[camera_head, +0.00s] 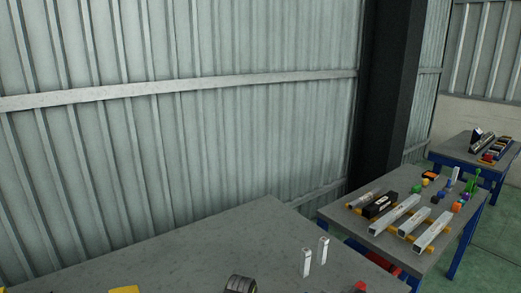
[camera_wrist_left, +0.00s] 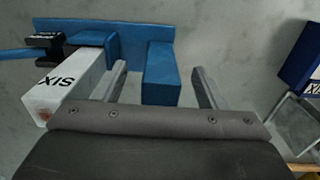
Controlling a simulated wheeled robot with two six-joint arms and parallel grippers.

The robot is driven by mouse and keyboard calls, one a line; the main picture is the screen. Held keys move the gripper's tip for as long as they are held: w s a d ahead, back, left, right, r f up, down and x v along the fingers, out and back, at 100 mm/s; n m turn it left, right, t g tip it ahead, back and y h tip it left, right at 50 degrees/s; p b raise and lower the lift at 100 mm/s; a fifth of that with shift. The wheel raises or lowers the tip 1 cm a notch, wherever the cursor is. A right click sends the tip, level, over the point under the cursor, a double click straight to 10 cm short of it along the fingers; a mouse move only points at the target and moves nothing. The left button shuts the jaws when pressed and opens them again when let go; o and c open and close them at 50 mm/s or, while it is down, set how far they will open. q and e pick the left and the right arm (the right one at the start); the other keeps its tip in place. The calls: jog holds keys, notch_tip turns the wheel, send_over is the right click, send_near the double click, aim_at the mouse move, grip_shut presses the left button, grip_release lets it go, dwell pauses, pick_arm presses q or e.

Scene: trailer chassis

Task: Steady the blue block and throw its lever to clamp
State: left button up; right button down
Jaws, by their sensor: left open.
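In the left wrist view, a blue block (camera_wrist_left: 162,75) stands out from a long blue bar (camera_wrist_left: 130,35). A second blue part (camera_wrist_left: 90,48) and a black piece (camera_wrist_left: 46,45) are at its left. A blue lever-like bar (camera_wrist_left: 14,54) reaches out to the left edge. My left gripper (camera_wrist_left: 160,82) is open, with one finger on each side of the blue block. Gaps show beside the fingers; contact cannot be told. A white square tube (camera_wrist_left: 65,90) marked "XIS" lies left of the left finger. My right gripper is in neither view.
Another blue piece (camera_wrist_left: 305,50) sits at the right edge of the wrist view. In the head view, two pale posts (camera_head: 315,257) stand on the near grey table (camera_head: 200,245). A dark ribbed object (camera_head: 240,284) is at the bottom. A second table (camera_head: 345,215) carries tubes and small coloured parts.

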pick_arm(q)
notch_tip(320, 180, up, 6)
jog(key=p, duration=0.5)
jog(key=shift+p, duration=0.4)
jog(key=shift+r+p, duration=0.4)
jog(key=shift+r, duration=0.5)
jog(key=o, duration=0.6)
jog(key=shift+c, duration=0.2)
jog(key=shift+r, duration=0.1)
notch_tip(320, 180, up, 12)
